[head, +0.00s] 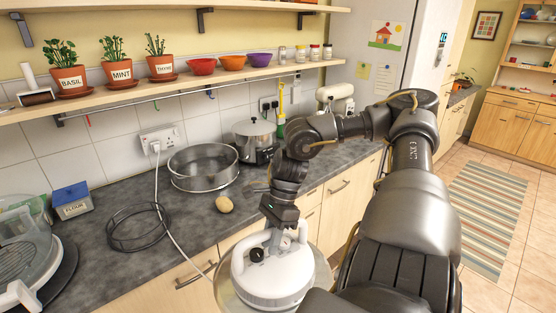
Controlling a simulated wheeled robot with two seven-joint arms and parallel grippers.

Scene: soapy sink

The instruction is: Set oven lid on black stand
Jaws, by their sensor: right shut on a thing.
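The oven lid (271,283) is a white round unit with a raised handle, a black knob and a clear glass part around its lower edge. My right gripper (282,224) points down and is shut on the lid's handle. It holds the lid in front of the counter's front edge, near the bottom of the head view. The black stand (138,246) is a wire ring frame lying on the counter to the left, with nothing on it. It stands apart from the lid. My left gripper is not in view.
A white cable (169,222) runs from the wall socket across the counter, right of the stand. A potato-like object (224,205), a metal ring (204,168) and a cooker (255,141) lie behind. A clear bowl unit (28,250) and blue scale (72,199) are left.

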